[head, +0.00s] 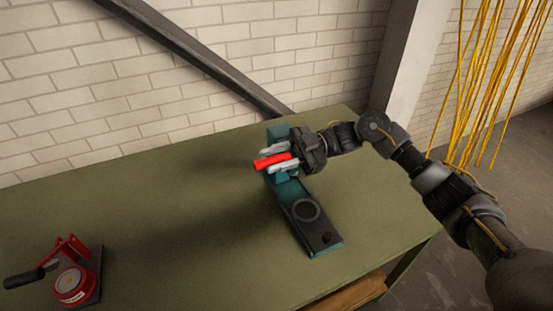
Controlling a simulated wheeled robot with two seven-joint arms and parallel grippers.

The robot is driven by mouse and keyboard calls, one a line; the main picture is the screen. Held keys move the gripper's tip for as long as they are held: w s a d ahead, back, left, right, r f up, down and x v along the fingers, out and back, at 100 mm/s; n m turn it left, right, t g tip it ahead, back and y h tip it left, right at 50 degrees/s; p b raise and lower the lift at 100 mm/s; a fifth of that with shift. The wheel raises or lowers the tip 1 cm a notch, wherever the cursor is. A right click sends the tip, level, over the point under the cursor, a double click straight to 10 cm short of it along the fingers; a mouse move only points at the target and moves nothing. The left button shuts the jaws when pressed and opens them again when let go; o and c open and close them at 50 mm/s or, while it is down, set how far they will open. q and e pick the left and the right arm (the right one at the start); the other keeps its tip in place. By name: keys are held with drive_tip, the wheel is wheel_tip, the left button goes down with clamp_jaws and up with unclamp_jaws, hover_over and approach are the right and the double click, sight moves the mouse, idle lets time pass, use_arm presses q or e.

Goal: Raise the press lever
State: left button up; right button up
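A teal press (324,244) stands on the green table, with a dark plate and a round black ring on its base and a teal upright at the back. Its red lever (265,163) sticks out to the left from near the upright, close to level. My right gripper (271,162) reaches in from the right, with one light grey finger above the lever and one below it. The lever lies between the fingers; I cannot tell whether both touch it. The gripper hides the lever's right part and much of the upright. My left gripper is not in view.
A red hand press (72,285) with a black handle stands at the table's left front. The green table (170,225) is clear between the two devices. A brick wall and slanted dark beam are behind. Yellow cables (482,90) hang at the right.

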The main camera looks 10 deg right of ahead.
drive_tip(key=shift+o, duration=1)
drive_tip(key=shift+w, duration=0.1)
drive_tip(key=shift+d+f, duration=0.1)
drive_tip(key=shift+d, duration=0.05)
drive_tip(key=b+v, duration=0.6)
drive_tip(key=v, duration=0.4)
drive_tip(key=shift+d, duration=0.2)
drive_tip(key=shift+w, duration=0.1)
